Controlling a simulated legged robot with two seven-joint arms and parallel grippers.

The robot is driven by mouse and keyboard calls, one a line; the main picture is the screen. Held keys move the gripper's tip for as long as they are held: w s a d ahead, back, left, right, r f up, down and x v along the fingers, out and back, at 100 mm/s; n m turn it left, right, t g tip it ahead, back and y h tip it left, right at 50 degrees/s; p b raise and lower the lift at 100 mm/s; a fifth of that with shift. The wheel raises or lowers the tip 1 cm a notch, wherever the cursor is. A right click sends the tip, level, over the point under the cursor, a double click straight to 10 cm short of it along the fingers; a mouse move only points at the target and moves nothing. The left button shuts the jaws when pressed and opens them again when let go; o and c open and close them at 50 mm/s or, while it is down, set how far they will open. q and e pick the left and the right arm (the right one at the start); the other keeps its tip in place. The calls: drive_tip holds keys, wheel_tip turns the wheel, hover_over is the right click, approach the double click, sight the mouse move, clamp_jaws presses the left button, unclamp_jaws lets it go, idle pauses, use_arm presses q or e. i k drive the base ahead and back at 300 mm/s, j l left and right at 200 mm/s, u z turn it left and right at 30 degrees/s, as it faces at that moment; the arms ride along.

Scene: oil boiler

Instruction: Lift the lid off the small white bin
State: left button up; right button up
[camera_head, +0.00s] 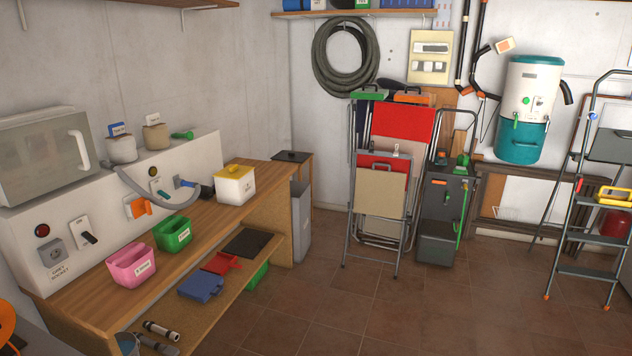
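Neither of my grippers shows in the head view.
An open pink bin (131,264) and an open green bin (173,233) stand on the workbench (83,297). A grey hose (150,196) arches behind them. Blue and red lids (201,286) (221,262) lie on the lower shelf. Folded chairs (383,190) stand beyond; the tiled floor (400,310) is clear.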

sight(232, 171)
drive_tip(key=i, duration=2.6)
